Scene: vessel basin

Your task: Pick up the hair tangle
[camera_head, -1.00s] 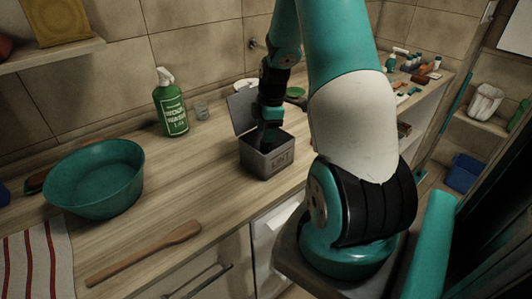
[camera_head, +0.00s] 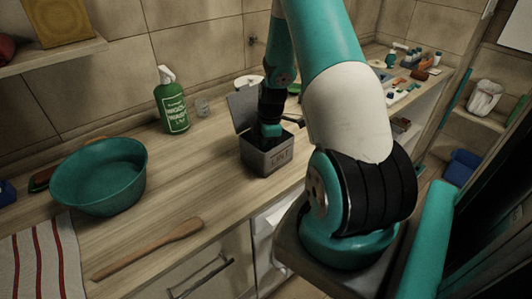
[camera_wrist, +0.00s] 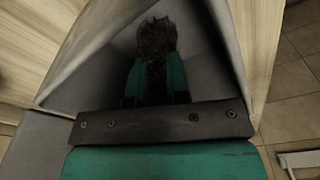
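The hair tangle (camera_wrist: 157,38) is a dark, fuzzy clump inside a grey metal box marked LINT (camera_head: 268,160), whose lid stands open. In the wrist view it sits just past the tips of my gripper (camera_wrist: 156,62). The two teal fingers are apart with a dark gap between them, and the tangle is at or just beyond their tips. I cannot tell whether they touch it. In the head view my gripper (camera_head: 270,133) is down in the box mouth, its fingers hidden by the walls, and so is the tangle.
A green spray bottle (camera_head: 172,105) and a small glass (camera_head: 203,108) stand behind and left of the box. The box walls surround my gripper closely.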

